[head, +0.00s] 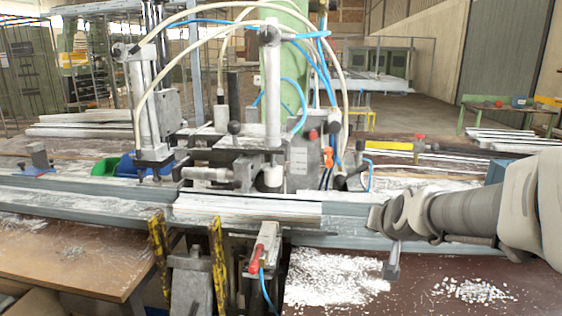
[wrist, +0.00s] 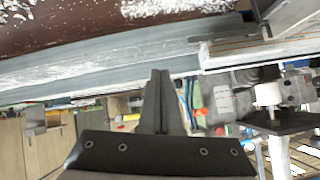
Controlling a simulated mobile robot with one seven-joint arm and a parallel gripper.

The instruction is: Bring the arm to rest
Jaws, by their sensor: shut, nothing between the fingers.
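My arm (head: 455,212) reaches in from the right side of the head view, at about the height of the bench rail. My gripper (head: 391,270) points down at its left end, in front of the rail and over the brown bench top. In the wrist view my gripper (wrist: 160,74) shows its two dark fingers pressed together with nothing between them. Whether the fingertips touch the bench top is hard to tell.
A long grey rail (head: 90,205) crosses the bench, with a clamp machine (head: 270,110) and hoses at its middle. White shavings (head: 330,278) lie on the brown bench top. A red-handled clamp (head: 262,250) and yellow-edged brackets (head: 218,265) stand in front.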

